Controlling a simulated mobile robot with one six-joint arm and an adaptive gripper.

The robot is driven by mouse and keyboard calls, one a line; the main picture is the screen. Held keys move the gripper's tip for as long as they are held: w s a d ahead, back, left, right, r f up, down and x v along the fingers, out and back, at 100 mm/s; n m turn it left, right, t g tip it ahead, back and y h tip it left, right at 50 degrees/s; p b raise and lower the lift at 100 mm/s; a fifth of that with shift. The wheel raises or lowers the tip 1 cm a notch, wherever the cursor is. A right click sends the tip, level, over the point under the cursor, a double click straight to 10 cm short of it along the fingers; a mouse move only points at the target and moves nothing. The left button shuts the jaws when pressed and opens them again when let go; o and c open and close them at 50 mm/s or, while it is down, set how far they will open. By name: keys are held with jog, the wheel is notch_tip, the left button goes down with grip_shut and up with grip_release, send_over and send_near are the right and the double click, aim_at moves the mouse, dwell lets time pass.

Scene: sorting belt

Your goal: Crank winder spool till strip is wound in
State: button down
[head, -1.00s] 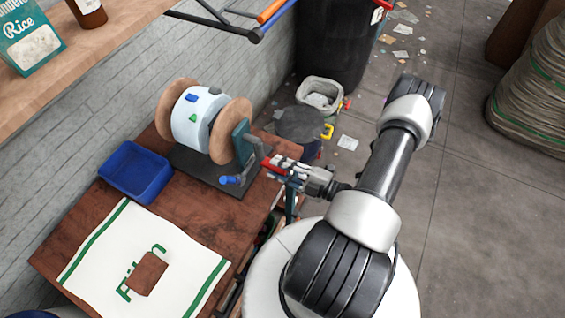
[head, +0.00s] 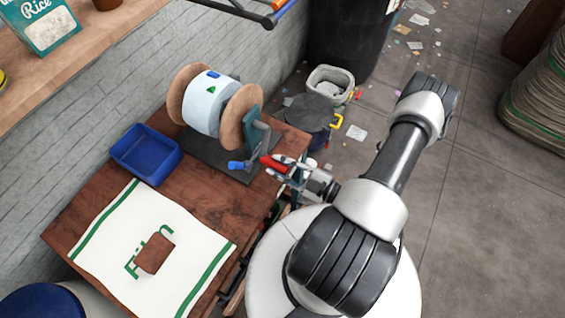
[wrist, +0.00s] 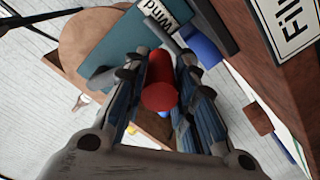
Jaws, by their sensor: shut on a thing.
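The winder spool (head: 205,108) stands on a dark base plate on the brown bench. It has two round brown flanges and a pale strip around its core. A blue piece (head: 213,75) and a green piece (head: 211,91) sit on the pale strip. A teal upright (head: 253,130) stands at its right side, with a "Wind" label in the wrist view (wrist: 158,18). My gripper (head: 284,170) is shut on the red crank handle (head: 271,162). In the wrist view the red handle (wrist: 160,85) lies between the fingers. The crank arm is mostly hidden.
A blue lever (head: 238,165) sits near the handle. A blue tray (head: 146,154) and a white cloth with green stripes (head: 110,225) lie on the bench. A lidded bin (head: 310,112) and a white bin (head: 330,85) stand beyond the bench's right end.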

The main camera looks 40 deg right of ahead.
jog(key=shift+s+a+m, duration=0.1)
jog(key=shift+a+m, duration=0.2)
jog(key=shift+a, duration=0.05)
dwell(0.4)
jog(key=c, duration=1.3)
grip_release()
jog(key=shift+s+d, duration=0.1)
jog(key=shift+c, duration=0.2)
jog(key=shift+o, duration=0.2)
jog(key=v, duration=1.2)
